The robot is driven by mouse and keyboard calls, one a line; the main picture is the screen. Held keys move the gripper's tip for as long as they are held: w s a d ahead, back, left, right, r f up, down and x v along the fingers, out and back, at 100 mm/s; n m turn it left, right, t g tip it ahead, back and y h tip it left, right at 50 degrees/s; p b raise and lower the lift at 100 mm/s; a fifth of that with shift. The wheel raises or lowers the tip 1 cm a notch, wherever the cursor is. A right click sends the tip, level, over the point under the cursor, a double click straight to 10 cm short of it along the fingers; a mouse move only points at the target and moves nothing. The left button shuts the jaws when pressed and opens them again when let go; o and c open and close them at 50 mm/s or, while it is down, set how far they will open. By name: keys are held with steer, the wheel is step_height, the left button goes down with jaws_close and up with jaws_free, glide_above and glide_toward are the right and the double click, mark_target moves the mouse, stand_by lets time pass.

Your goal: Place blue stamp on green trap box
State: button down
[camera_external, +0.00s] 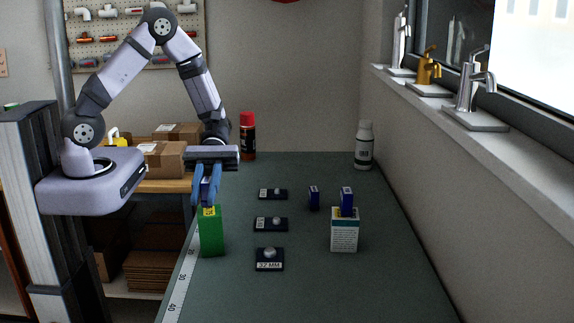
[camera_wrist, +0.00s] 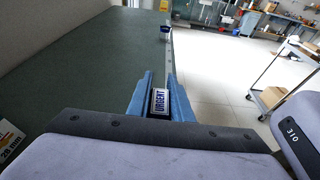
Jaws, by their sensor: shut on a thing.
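My gripper (camera_external: 207,193) has its blue fingers pointing down, shut on a blue stamp (camera_external: 206,188). In the wrist view the stamp (camera_wrist: 160,102) shows between the fingers (camera_wrist: 160,95), with an "URGENT" label facing the camera. The green trap box (camera_external: 211,234) stands upright at the left edge of the bench, directly below my gripper. The fingertips and stamp are at its top edge; I cannot tell whether the stamp touches it. The green box is not visible in the wrist view.
A white box (camera_external: 344,238) with another blue stamp (camera_external: 347,198) on top stands to the right. Another blue stamp (camera_external: 314,198) stands on the bench (camera_external: 300,295). Black plates with knobs (camera_external: 270,260) lie mid-bench. A red-black can (camera_external: 248,138) and white bottle (camera_external: 364,148) stand behind.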

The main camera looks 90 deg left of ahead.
steer(key=shift+f, duration=0.8)
steer(key=shift+f, duration=0.15)
steer(key=c, duration=1.6)
jaws_free()
steer(key=shift+b+v, duration=1.9)
steer(key=shift+v, duration=4.15)
